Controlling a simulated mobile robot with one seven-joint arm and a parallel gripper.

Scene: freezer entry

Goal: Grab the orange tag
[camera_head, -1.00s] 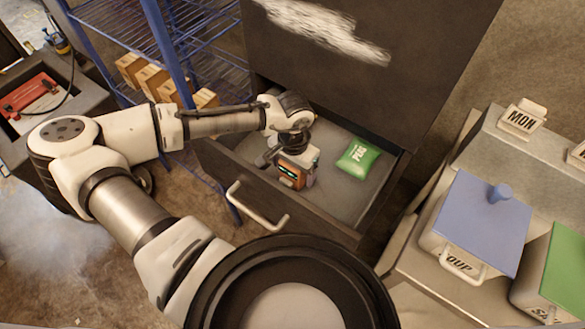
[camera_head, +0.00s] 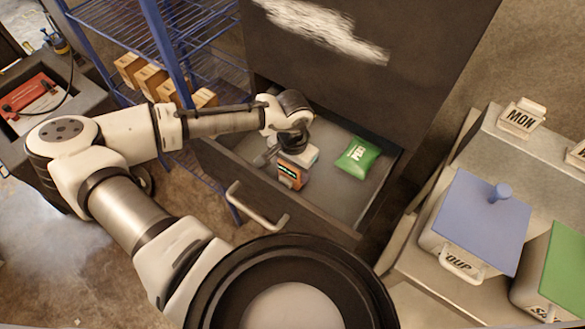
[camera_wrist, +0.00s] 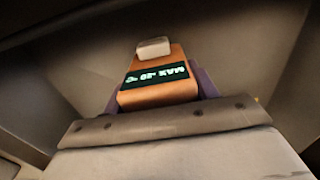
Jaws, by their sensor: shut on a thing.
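The orange tag (camera_head: 289,181) has a dark band and sits inside the open drawer (camera_head: 335,208), toward its front left. In the wrist view, the orange tag (camera_wrist: 158,92) is close in front of my gripper, with light lettering on its dark green band and a pale piece at its top. My gripper (camera_head: 293,170) reaches down into the drawer and is shut on the orange tag. Purple-grey parts show at both sides of the tag in the wrist view. The gripper covers part of the tag, and its contact with the drawer floor is hidden.
A green packet (camera_head: 359,157) lies in the drawer to the right of my gripper. The drawer handle (camera_head: 256,208) sticks out in front. A blue wire rack (camera_head: 180,60) stands behind left. A counter with a blue-lidded container (camera_head: 482,222) is at right.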

